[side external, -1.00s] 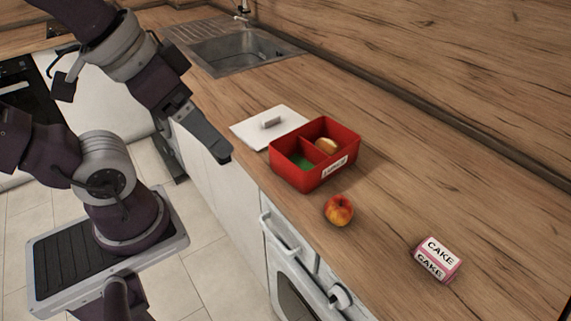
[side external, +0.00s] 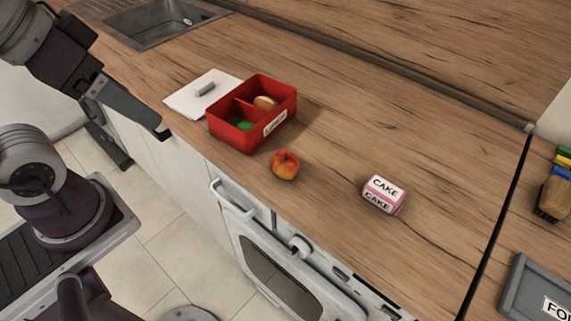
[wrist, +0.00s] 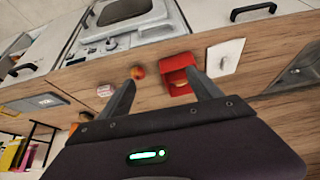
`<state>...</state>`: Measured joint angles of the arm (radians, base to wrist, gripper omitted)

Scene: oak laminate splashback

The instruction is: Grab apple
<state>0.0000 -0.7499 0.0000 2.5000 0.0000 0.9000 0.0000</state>
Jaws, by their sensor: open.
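The apple (side external: 285,165), red and yellow, sits on the wooden counter near its front edge, just in front of the red lunchbox (side external: 235,143). In the wrist view the apple (wrist: 138,73) shows beyond my fingers, near the left fingertip in the picture. My gripper (wrist: 166,88) is open, with nothing between its fingers. In the side external view one finger of my gripper (side external: 162,132) shows left of the lunchbox, clear of the apple; the other finger is hidden.
The lunchbox has compartments with a bread-like item (side external: 265,103) and something green. A pink cake box (side external: 383,195) stands right of the apple. A sink (side external: 150,22) lies far left, and a grey tray (side external: 535,290) at right.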

